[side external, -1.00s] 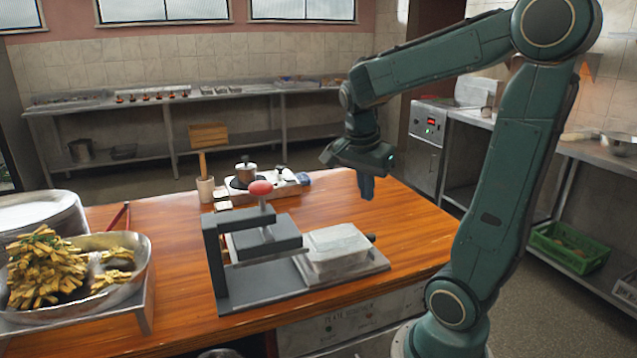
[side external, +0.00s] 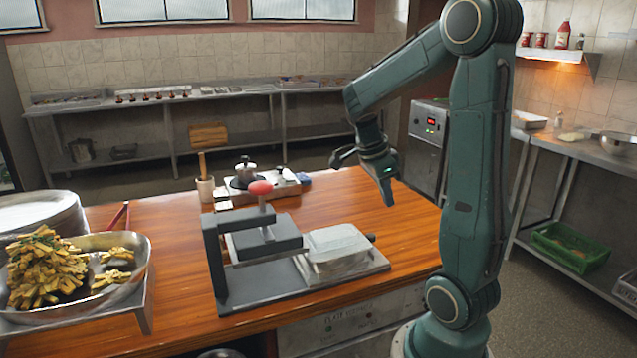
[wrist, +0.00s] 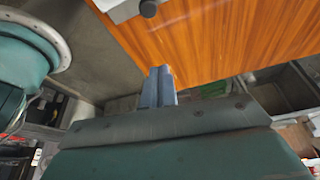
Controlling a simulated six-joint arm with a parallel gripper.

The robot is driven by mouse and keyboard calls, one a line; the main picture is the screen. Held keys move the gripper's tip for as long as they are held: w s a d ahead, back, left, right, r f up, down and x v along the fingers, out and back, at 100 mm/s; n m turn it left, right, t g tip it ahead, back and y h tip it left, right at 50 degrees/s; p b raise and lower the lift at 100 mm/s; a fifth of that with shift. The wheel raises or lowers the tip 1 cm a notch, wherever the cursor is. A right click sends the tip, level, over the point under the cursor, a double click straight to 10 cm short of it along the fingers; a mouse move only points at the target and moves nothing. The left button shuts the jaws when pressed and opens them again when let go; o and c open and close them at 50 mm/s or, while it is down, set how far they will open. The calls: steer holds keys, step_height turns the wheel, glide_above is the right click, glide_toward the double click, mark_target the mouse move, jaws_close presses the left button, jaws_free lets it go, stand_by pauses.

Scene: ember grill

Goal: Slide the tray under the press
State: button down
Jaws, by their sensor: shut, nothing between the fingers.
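The press (side external: 265,244) is a dark grey frame with a red knob on top, standing on a flat grey base on the wooden table. The tray (side external: 336,246) is a pale, box-like metal piece on the right part of that base, beside the press block. A dark knob (side external: 371,237) sticks out of its right side; it also shows at the top of the wrist view (wrist: 148,8). My gripper (side external: 390,203) is shut and empty, above the table to the right of the tray and apart from it. The wrist view shows its closed blue-grey fingers (wrist: 159,72).
The wooden table (side external: 180,290) has free room right of the press and in front of it. A metal pan of fries (side external: 120,262) stands at the left. A small burner with a pot (side external: 246,172) and a wooden utensil in a holder (side external: 205,188) are behind the press.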

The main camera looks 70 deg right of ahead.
mark_target(331, 233)
steer(key=x, duration=0.8)
steer(key=shift+f, duration=0.2)
steer(key=shift+w+a+f, duration=0.1)
steer(key=shift+w+a, duration=0.5)
steer(key=shift+w, duration=0.2)
steer(key=shift+w+a+f, duration=0.1)
steer(key=shift+w+a, duration=0.45)
steer(key=shift+w, duration=0.25)
steer(key=shift+w+a, duration=0.4)
steer(key=shift+w, duration=0.1)
steer(key=w+a, duration=0.7)
steer(key=shift+w+a, duration=0.3)
steer(key=shift+a, duration=0.1)
steer(key=shift+s+d, duration=0.1)
